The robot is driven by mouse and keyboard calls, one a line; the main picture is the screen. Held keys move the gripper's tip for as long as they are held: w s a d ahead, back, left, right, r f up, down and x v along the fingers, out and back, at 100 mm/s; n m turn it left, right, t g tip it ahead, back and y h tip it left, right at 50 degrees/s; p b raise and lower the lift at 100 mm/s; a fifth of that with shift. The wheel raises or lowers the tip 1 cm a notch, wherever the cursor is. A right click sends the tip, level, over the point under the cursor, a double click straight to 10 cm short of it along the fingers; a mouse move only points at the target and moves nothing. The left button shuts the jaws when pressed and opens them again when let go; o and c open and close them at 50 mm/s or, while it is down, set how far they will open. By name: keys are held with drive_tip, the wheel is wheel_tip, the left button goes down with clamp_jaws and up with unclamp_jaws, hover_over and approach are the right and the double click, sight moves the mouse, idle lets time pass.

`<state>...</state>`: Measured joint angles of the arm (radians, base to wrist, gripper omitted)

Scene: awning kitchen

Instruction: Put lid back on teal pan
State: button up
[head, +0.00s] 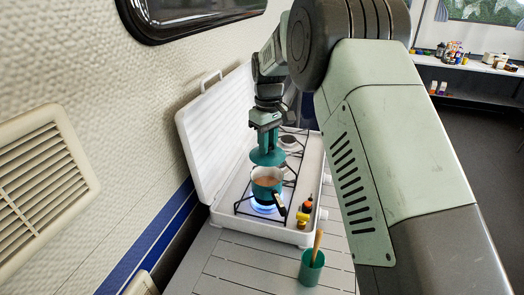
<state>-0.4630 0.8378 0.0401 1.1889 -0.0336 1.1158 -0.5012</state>
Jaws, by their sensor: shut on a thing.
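The teal pan (266,191) stands on the front burner of the white stove, over a blue flame. Its inside is pale and holds something orange-brown. Its dark handle points to the lower right. The teal lid (268,156) is just above the pan, toward its far side, and looks slightly tilted. My gripper (267,146) points down and is shut on the lid from above. The lid's knob and the fingertips are hard to make out at this size. A gap shows between the lid and the pan's near rim; I cannot tell whether they touch at the far side.
The stove's white cover (215,128) stands open at the left. A small orange-and-black bottle (304,212) stands by the stove's front right. A rear burner (288,140) is bare.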

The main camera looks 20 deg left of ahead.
sight(267, 160)
drive_tip(key=shift+f, duration=2.95)
drive_tip(key=shift+f, duration=0.15)
drive_tip(key=o, duration=0.9)
drive_tip(key=shift+o, duration=0.3)
drive_tip(key=o, duration=0.4)
drive_tip(key=shift+r, duration=2.5)
